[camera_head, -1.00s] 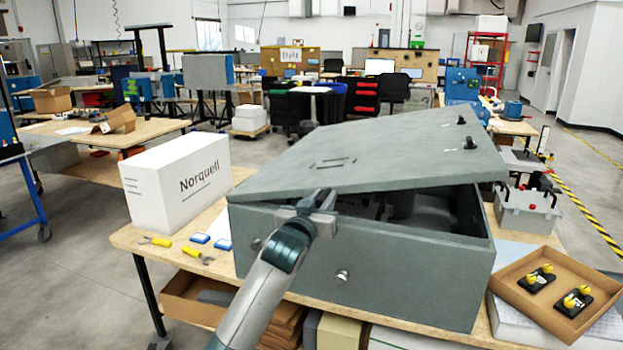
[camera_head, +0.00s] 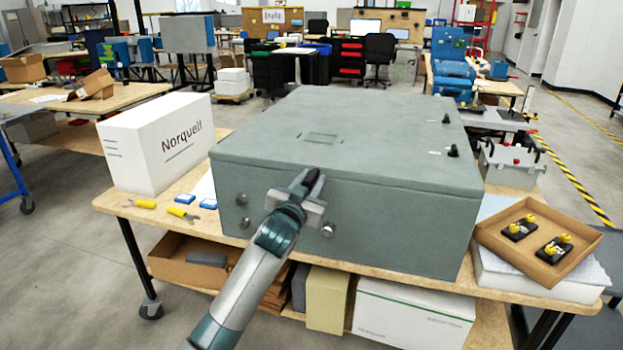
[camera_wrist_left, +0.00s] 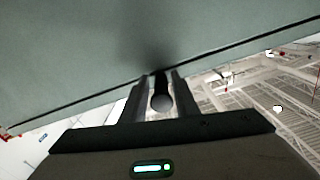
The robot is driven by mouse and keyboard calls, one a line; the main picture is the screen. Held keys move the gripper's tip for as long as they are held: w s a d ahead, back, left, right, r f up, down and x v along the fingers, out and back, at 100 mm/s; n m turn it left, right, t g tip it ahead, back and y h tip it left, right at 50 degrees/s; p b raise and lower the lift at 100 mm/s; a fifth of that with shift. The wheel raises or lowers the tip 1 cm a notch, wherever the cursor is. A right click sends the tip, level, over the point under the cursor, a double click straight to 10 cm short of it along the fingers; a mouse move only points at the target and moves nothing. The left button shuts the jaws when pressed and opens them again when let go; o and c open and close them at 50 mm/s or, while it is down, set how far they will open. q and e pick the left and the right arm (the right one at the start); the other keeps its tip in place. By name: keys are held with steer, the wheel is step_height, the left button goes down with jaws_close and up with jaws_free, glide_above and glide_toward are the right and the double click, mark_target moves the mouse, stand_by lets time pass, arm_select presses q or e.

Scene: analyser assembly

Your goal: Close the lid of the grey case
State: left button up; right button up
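The grey case (camera_head: 400,225) stands on the wooden table. Its lid (camera_head: 370,135) lies flat on the body, with no visible gap at the front or right edge. My left gripper (camera_head: 311,182) is at the front face, close to the lid's front edge. In the left wrist view its two fingers (camera_wrist_left: 160,85) stand apart just before the case's grey face (camera_wrist_left: 80,50), and the dark lid seam runs diagonally past them. A dark piece with a pale round end shows between the fingers; I cannot tell if they touch it. My right gripper is not in view.
A white Norquell box (camera_head: 160,145) stands left of the case, with yellow-handled tools (camera_head: 183,214) before it. A cardboard tray (camera_head: 540,240) with black-and-yellow parts is at the right. Boxes fill the shelf below. The space above the lid is clear.

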arm_select(q)
steer(key=shift+o, duration=0.3)
steer(key=shift+s, duration=0.1)
